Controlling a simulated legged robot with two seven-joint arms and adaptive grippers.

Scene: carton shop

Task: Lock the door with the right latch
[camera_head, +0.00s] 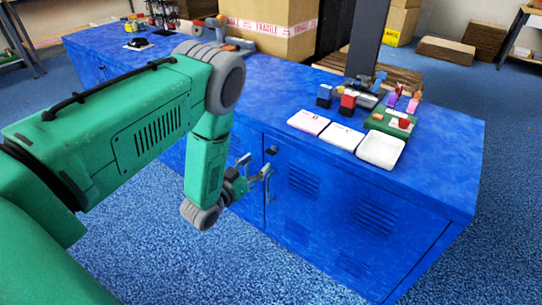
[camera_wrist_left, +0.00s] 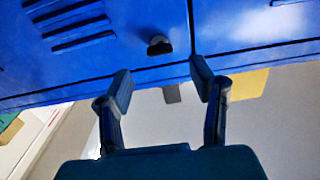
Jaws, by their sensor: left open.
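The blue cabinet's right door (camera_head: 335,215) has louvred vents and looks closed. Its small dark latch (camera_head: 272,150) sits near the top, beside the seam with the left door. The latch (camera_wrist_left: 160,46) also shows in the left wrist view, near the seam and just beyond the fingertips. My left gripper (camera_head: 257,165) is open and empty in front of the doors, slightly below and left of the latch. In the left wrist view, the left gripper (camera_wrist_left: 160,76) has its fingers spread, with the latch lined up between them, seemingly untouched. My right gripper is not in view.
Cardboard boxes (camera_head: 270,25) stand behind. My left arm hides much of the left door. The blue floor ahead is clear.

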